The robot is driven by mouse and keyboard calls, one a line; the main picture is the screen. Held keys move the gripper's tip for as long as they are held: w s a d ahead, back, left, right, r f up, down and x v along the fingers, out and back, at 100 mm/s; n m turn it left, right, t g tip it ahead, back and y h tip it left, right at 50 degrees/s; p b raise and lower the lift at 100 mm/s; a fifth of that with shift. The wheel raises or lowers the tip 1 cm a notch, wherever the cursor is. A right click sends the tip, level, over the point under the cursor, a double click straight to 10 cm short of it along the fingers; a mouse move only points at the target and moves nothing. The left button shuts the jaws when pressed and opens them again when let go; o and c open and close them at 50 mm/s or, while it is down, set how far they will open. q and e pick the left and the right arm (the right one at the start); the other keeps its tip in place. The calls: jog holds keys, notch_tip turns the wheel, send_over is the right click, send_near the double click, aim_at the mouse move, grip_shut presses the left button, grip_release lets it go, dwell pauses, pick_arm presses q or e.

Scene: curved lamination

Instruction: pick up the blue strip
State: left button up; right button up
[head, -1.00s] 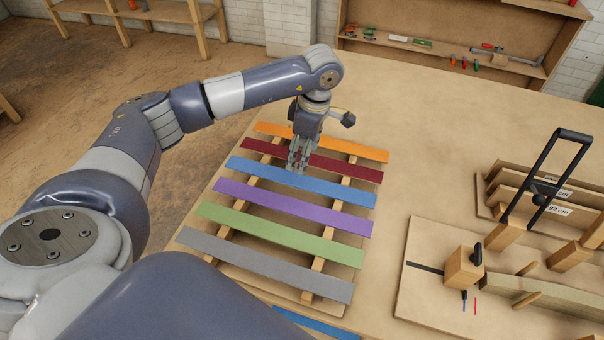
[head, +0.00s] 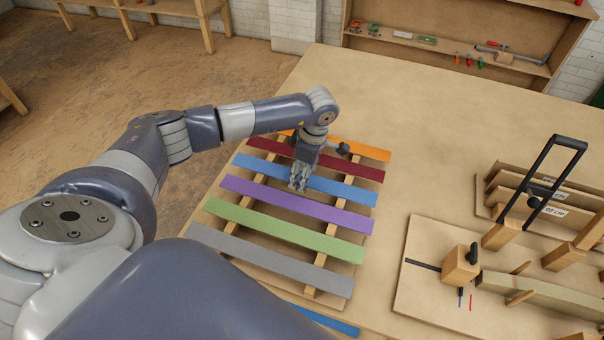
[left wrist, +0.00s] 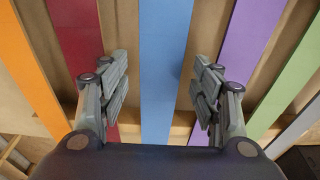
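The blue strip (head: 342,190) lies across two wooden rails in a rack, between the dark red strip (head: 350,169) and the purple strip (head: 335,216). My left gripper (head: 299,184) is over the middle of the blue strip, pointing down. In the left wrist view, the blue strip (left wrist: 164,70) runs between the two open fingers of the left gripper (left wrist: 162,85), with a gap on each side. The fingers hold nothing. Their exact height above the strip is hard to tell. My right gripper is not in view.
Orange (head: 362,152), green (head: 320,242) and grey (head: 300,272) strips share the rack. Another blue piece (head: 330,320) shows at the bottom edge. The back table is clear.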

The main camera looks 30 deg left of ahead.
pick_arm(q)
jog(key=c, duration=0.8)
